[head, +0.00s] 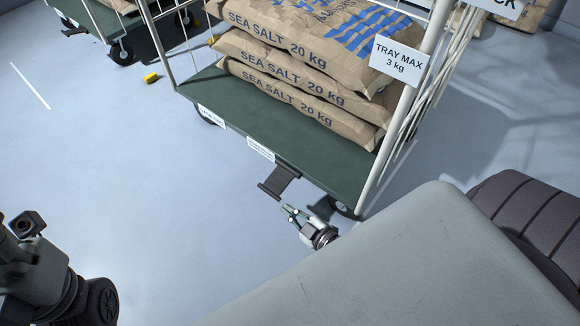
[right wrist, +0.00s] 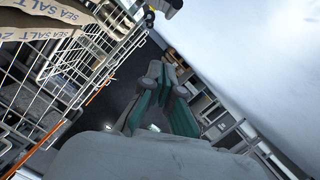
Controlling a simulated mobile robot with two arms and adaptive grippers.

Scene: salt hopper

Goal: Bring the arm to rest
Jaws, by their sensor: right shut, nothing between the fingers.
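My right gripper (head: 289,211) is low in the head view, in front of the green trolley deck and just below the dark foot pedal. Its fingers are together with nothing seen between them. In the right wrist view the green-padded fingers (right wrist: 167,75) come together at the tips, empty. A large grey link of my own arm fills the lower right of the head view. Part of my left arm shows at the lower left edge, but its gripper fingers are not visible.
A trolley with a green deck (head: 225,115) and white wire sides carries stacked sea salt sacks (head: 300,90). A dark pedal (head: 278,181) juts from its near edge. A "TRAY MAX 3 kg" sign (head: 399,61) hangs at its right. Open floor (head: 120,170) lies to the left.

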